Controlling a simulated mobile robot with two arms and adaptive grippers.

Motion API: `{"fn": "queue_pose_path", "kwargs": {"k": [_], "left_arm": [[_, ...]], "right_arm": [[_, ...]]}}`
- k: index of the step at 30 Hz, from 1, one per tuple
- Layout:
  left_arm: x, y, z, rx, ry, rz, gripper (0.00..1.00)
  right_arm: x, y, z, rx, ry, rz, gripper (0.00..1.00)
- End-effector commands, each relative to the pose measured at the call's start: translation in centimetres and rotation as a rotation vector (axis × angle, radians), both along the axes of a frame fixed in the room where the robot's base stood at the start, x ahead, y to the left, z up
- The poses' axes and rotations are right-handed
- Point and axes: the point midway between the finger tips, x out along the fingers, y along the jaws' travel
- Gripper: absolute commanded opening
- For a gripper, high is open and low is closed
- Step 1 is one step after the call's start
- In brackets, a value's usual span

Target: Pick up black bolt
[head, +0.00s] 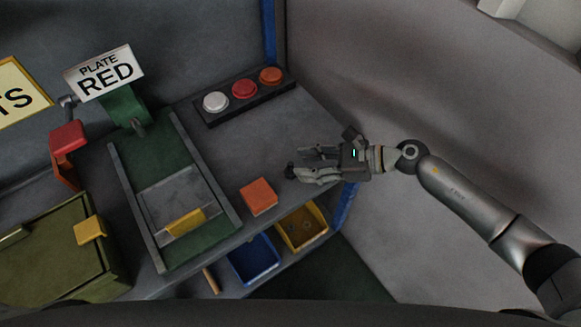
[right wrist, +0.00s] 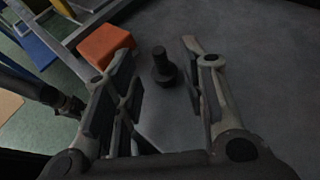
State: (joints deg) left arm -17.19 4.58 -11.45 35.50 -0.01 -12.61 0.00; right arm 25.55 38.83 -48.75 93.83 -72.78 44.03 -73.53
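The black bolt (right wrist: 163,68) stands on the grey bench top in the right wrist view, its wide end down. It lies just beyond and between the fingertips of my right gripper (right wrist: 160,62), which is open and empty. In the head view the bolt (head: 289,171) is a small dark shape at the tips of the right gripper (head: 299,166), partly hidden by the fingers. My left gripper is not in view.
An orange block (head: 259,196) sits on the bench near the bolt. A green fixture (head: 119,173) stands to the left, and a button panel (head: 245,96) at the back. Blue (head: 254,260) and yellow (head: 302,228) bins hang below the front edge.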

Motion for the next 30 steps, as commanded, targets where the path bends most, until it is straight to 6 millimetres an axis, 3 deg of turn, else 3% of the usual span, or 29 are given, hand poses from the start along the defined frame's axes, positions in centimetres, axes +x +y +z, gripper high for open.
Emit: {"fn": "queue_pose_path", "kwargs": {"k": [6,9,19,28,30], "left_arm": [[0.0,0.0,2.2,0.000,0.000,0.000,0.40],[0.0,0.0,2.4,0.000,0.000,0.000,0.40],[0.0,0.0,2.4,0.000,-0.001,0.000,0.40],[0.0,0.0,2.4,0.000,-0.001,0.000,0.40],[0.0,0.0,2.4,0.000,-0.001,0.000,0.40]], "right_arm": [[0.5,2.9,-0.3,0.003,0.002,0.000,0.39],[0.6,3.9,-1.0,0.003,0.002,0.000,0.39],[0.7,4.5,-1.6,0.001,0.000,0.000,0.39],[0.7,4.5,-1.5,0.001,0.001,0.000,0.01],[0.8,4.5,-1.5,0.002,0.000,0.000,0.00]]}}
